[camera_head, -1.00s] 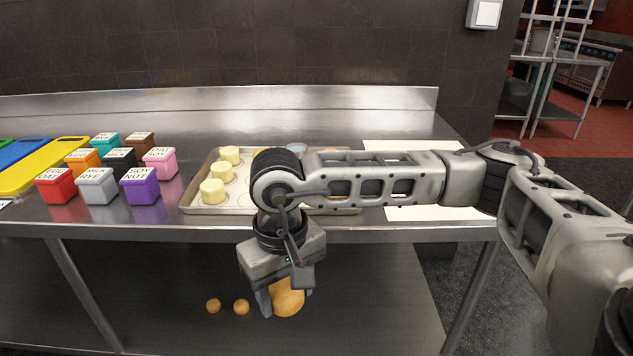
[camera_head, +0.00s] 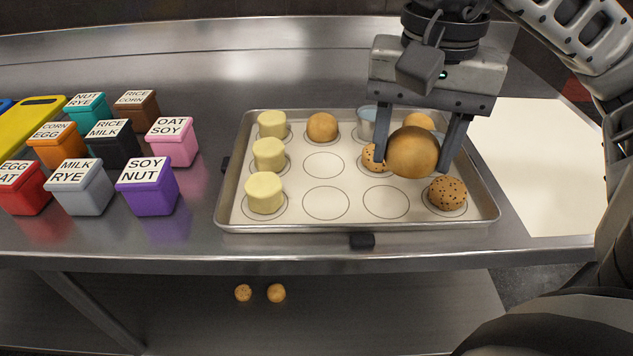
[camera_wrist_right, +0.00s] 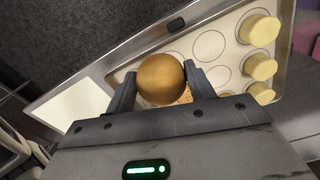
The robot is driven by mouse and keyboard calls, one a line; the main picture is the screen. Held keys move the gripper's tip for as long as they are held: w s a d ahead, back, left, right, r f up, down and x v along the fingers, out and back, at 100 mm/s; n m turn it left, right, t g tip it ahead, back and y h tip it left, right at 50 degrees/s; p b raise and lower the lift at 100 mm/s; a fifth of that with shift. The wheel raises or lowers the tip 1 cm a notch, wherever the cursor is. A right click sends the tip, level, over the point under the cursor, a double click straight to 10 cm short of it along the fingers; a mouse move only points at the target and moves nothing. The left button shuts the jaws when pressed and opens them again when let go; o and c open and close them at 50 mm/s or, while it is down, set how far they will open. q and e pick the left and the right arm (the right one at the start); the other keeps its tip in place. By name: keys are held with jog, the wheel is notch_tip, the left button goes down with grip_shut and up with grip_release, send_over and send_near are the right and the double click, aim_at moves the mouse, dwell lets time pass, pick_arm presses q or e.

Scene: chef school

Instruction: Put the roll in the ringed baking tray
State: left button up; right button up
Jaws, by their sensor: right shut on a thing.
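My right gripper (camera_head: 420,140) is shut on a smooth golden-brown roll (camera_head: 413,152), held above the right part of the ringed baking tray (camera_head: 232,215). The roll also shows between the fingers in the right wrist view (camera_wrist_right: 160,80). On the tray are pale cylinders (camera_head: 265,192) in the left column, a smooth roll (camera_head: 322,127) in the back row, a speckled roll (camera_head: 447,193) at the front right, and another speckled one (camera_head: 371,158) partly hidden behind the held roll. A further smooth roll (camera_head: 419,121) is partly hidden at the back right. My left gripper is out of view.
Empty rings show at the tray's middle (camera_head: 323,165) and front (camera_head: 326,202). Labelled boxes (camera_head: 147,187) stand left of the tray, a white sheet (camera_head: 545,165) lies right. Two small rolls (camera_head: 276,293) lie on the lower shelf.

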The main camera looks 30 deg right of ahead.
jog(key=w+a+f, duration=0.2)
jog(key=w, duration=0.2)
send_over(325, 205)
jog(key=s, duration=0.1)
jog(key=f, duration=0.5)
jog(key=shift+d, duration=0.3)
jog(key=shift+w+a+f, duration=0.2)
jog(key=shift+w+f, duration=0.15)
jog(key=shift+f, duration=0.15)
jog(key=f+p, duration=0.1)
jog(key=f, duration=0.2)
jog(key=shift+w+f, duration=0.15)
jog(key=shift+w, duration=0.05)
jog(key=shift+f, duration=0.15)
jog(key=shift+f, duration=0.1)
jog(key=shift+f+b, duration=0.15)
jog(key=shift+b, duration=0.3)
jog(key=o, duration=1)
jog(key=shift+c, duration=0.2)
